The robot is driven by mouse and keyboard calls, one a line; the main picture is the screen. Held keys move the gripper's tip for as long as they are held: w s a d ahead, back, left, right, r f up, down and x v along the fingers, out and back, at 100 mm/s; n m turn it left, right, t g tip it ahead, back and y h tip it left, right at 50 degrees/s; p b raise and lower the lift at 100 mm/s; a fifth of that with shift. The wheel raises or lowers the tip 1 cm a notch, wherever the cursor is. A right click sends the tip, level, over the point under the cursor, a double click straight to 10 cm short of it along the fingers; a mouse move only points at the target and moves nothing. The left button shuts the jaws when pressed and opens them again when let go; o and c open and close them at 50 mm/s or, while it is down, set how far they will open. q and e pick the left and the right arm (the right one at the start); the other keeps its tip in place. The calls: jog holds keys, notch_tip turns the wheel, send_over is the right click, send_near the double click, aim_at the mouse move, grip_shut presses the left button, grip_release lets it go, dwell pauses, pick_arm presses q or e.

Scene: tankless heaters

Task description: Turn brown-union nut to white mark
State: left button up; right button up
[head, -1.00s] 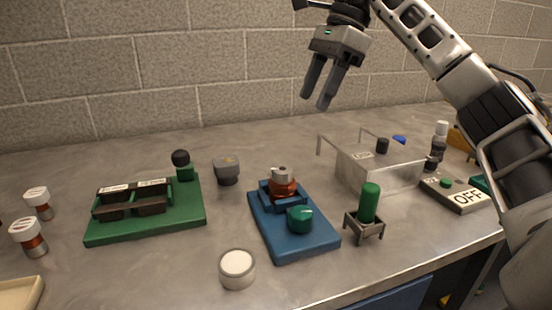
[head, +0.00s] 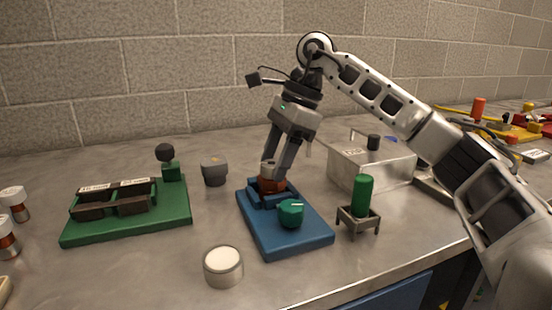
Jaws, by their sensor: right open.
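The brown union nut (head: 271,186) sits in a blue holder on the blue base plate (head: 299,241), with a grey fitting (head: 267,169) on top of it. A teal knob-like part (head: 291,213) with a pale mark on top stands on the same plate, in front of the nut. My right gripper (head: 277,175) is open and points down, its fingers at the nut and grey fitting, partly hiding them. I cannot tell whether the fingers touch the nut. No white mark on the nut can be made out. My left gripper is not in view.
A green base with dark trays (head: 130,225) stands left. A grey knobbed part (head: 214,171) is behind, and a round white-topped tin (head: 223,266) is in front. A green cylinder in a small stand (head: 362,194) and a clear box (head: 385,172) stand right.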

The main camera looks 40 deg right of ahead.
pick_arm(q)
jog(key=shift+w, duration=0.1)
pick_arm(e)
jog(key=c, duration=1)
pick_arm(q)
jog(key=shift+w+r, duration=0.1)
